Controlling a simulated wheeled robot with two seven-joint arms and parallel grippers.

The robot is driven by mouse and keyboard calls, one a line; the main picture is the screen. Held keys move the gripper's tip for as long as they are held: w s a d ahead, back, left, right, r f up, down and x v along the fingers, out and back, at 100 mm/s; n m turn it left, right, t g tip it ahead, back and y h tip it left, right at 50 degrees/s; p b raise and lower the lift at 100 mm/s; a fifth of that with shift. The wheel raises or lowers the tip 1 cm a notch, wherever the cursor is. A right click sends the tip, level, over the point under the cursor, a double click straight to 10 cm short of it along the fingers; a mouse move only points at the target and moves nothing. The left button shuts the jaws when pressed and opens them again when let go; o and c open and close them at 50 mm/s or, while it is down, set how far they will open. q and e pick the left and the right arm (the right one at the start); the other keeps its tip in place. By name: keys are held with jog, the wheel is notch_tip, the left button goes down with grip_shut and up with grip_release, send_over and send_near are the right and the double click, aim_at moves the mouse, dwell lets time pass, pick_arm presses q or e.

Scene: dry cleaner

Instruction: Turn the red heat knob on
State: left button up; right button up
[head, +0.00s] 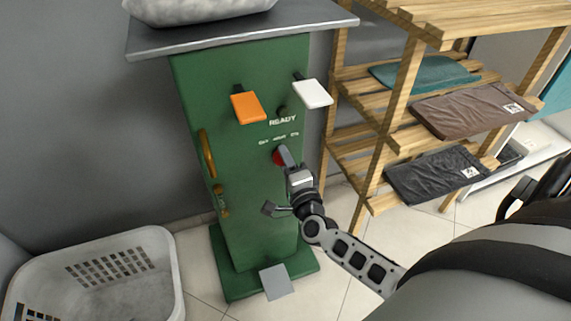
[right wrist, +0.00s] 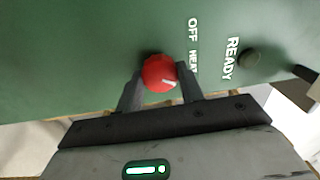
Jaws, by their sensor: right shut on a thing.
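The red heat knob (head: 279,157) is on the front of the green cabinet (head: 245,190), below the READY lettering. My left gripper is not in view.
An orange paddle (head: 248,107) and a white paddle (head: 313,93) stick out above the knob. A brass handle (head: 207,154) is at the left. A wooden shelf (head: 398,90) with folded cloths stands right. A white basket (head: 100,280) stands at lower left.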

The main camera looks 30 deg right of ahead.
jog(key=m, duration=0.2)
jog(key=shift+f+m+b, duration=0.1)
jog(key=shift+m+b, duration=0.2)
jog(key=shift+b, duration=0.05)
dwell(0.4)
jog(key=o, duration=1)
jog(key=shift+s, duration=0.1)
